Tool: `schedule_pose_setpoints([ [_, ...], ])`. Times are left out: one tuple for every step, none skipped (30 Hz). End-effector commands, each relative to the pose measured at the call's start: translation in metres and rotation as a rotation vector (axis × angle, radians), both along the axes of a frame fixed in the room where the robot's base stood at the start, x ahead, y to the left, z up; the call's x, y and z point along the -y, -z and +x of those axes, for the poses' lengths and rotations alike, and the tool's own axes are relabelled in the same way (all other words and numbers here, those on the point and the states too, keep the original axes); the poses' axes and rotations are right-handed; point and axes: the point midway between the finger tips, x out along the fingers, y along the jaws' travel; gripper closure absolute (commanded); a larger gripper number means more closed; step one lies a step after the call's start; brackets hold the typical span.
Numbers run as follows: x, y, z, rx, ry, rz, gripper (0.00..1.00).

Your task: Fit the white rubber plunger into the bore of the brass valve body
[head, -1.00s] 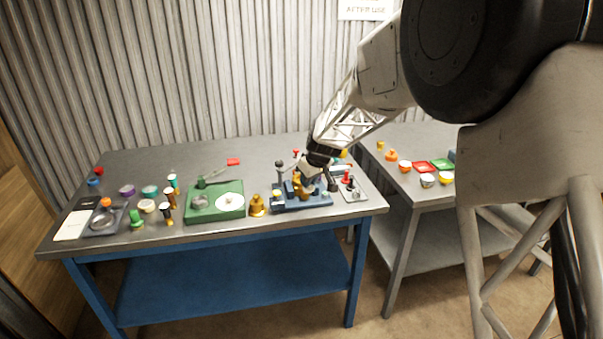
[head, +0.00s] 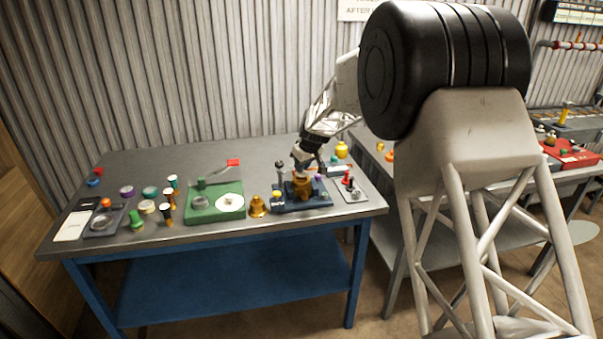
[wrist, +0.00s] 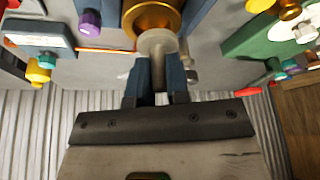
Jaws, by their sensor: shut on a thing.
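The brass valve body (head: 302,189) stands on a blue fixture (head: 322,199) near the right end of the bench. In the wrist view its brass rim (wrist: 150,8) shows at the top edge. My gripper (head: 301,168) is just above the brass body; in the wrist view its fingers (wrist: 157,82) are shut on the pale plunger (wrist: 158,45). The plunger's wide end overlaps the brass rim in the wrist view and is lined up with it. Whether it has entered the bore, and how deep, I cannot tell; the bore itself is hidden.
A grey post (head: 279,168) stands on the fixture to the left. A green tray with a white disc (head: 231,203) and a brass bell-shaped piece (head: 257,207) lie left of it. A grey plate with a red-topped part (head: 349,186) is close on the right.

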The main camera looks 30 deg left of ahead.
Motion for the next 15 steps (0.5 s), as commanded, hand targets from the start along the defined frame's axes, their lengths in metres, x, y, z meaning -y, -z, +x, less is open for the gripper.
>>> schedule_pose_setpoints([
  [-0.0029,0.0004,0.003,0.0,0.0,0.0,1.0],
  [-0.0042,0.0009,0.0045,0.0,0.0,0.0,1.0],
  [-0.0057,0.0014,0.0061,0.0,0.0,0.0,1.0],
  [-0.0067,0.0015,0.0072,0.0,0.0,0.0,1.0],
  [-0.0073,0.0015,0.0079,0.0,0.0,0.0,1.0],
  [-0.0081,0.0015,0.0087,0.0,0.0,0.0,1.0],
  [-0.0084,0.0013,0.0091,0.0,0.0,0.0,1.0],
  [-0.0085,0.0012,0.0094,0.0,0.0,0.001,1.0],
  [-0.0087,0.0012,0.0094,0.0,0.0,0.0,1.0],
  [-0.0087,0.0012,0.0094,0.0,0.0,0.0,1.0],
  [-0.0086,0.0011,0.0094,0.0,0.0,0.0,1.0],
  [-0.0086,0.0011,0.0094,0.0,0.0,0.0,1.0],
  [-0.0085,0.0012,0.0094,0.0,0.0,0.0,1.0],
  [-0.0085,0.0012,0.0093,0.0,0.0,0.0,1.0],
  [-0.0085,0.0012,0.0093,0.0,0.0,0.0,1.0],
])
